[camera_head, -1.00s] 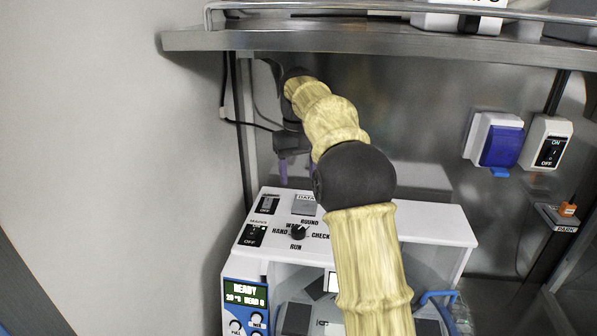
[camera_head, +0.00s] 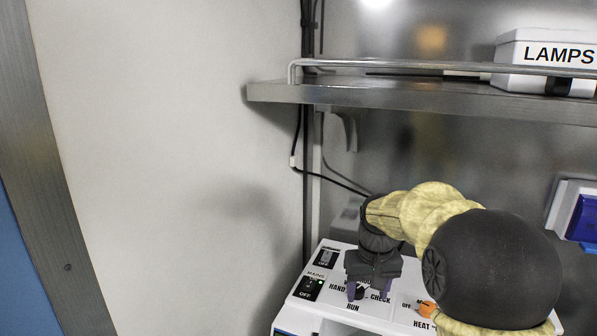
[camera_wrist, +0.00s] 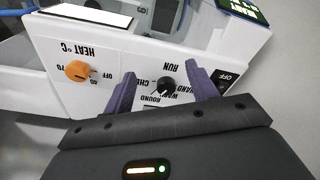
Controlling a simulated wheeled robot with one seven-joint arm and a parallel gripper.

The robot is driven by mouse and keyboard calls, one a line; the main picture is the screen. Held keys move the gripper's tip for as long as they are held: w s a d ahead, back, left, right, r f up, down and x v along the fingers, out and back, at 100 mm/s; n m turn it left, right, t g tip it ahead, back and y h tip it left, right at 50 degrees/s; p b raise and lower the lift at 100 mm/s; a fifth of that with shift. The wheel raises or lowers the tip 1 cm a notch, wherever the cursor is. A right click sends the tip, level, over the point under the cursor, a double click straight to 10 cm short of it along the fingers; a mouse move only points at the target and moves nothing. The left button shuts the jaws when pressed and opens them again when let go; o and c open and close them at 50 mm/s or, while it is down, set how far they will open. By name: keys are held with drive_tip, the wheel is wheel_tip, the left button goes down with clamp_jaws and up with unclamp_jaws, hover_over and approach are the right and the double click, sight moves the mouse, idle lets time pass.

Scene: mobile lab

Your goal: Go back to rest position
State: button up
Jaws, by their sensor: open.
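My gripper (camera_head: 368,291) is open and empty, pointing down over the top panel of the white machine (camera_head: 335,311). In the wrist view, its two purple fingers (camera_wrist: 162,76) are spread apart. The black mode knob (camera_wrist: 166,87) shows between them, near the words RUN and ROUND. I cannot tell whether the fingers touch the panel. My arm's dark joint and yellow covers hide much of the machine's right side in the head view.
A metal shelf (camera_head: 400,94) with a rail overhangs the machine and holds a LAMPS box (camera_head: 545,60). A MAINS switch (camera_head: 310,287) and orange heat knob (camera_head: 427,308) sit on the panel. A blue-covered socket (camera_head: 583,218) is at right. Open space lies before the left wall.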

drive_tip(key=s+f, duration=0.5)
drive_tip(key=s, duration=0.4)
drive_tip(key=s+f+t+b, duration=0.1)
drive_tip(key=s+f, duration=0.5)
drive_tip(key=s, duration=0.3)
drive_tip(key=shift+s+f+m, duration=0.15)
drive_tip(key=shift+m, duration=0.25)
